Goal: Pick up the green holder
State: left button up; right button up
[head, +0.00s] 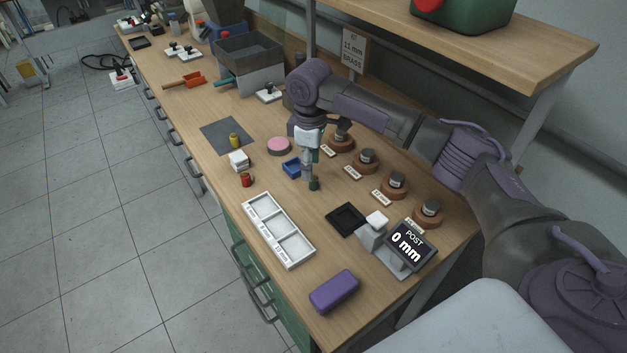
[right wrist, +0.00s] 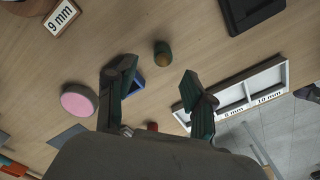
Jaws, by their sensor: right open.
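The green holder (head: 314,184) is a small dark green piece standing on the wooden bench. In the right wrist view the green holder (right wrist: 162,54) shows a tan or brownish top and lies just past the fingertips, roughly in line with the gap between them. My right gripper (head: 308,172) points down beside and over it in the head view. In the right wrist view my right gripper (right wrist: 159,76) has its fingers spread, with nothing held. The holder appears apart from both fingers. My left gripper is not in view.
A blue tray (head: 292,168) is close left of the gripper. A white sectioned tray (head: 278,232), a black tray (head: 345,219), a display reading 0 mm (head: 407,243) and a purple block (head: 334,291) are nearer. Round wooden stands (head: 395,185) line the right. A pink disc (head: 278,146) lies behind.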

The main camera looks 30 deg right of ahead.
aim_at(314, 176)
jog(key=shift+s+d+f+p, duration=0.1)
jog(key=shift+s+f+p, duration=0.05)
jog(key=shift+f, duration=0.3)
jog(key=shift+s+d+f+p, duration=0.1)
jog(key=shift+s+f+p, duration=0.05)
jog(key=shift+f, duration=0.25)
notch_tip(314, 176, down, 3)
jog(key=shift+s+r, duration=0.1)
jog(key=shift+r, duration=0.1)
jog(key=shift+f, duration=0.4)
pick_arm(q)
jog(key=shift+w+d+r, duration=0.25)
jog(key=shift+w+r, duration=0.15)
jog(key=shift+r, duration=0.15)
pick_arm(e)
grip_shut()
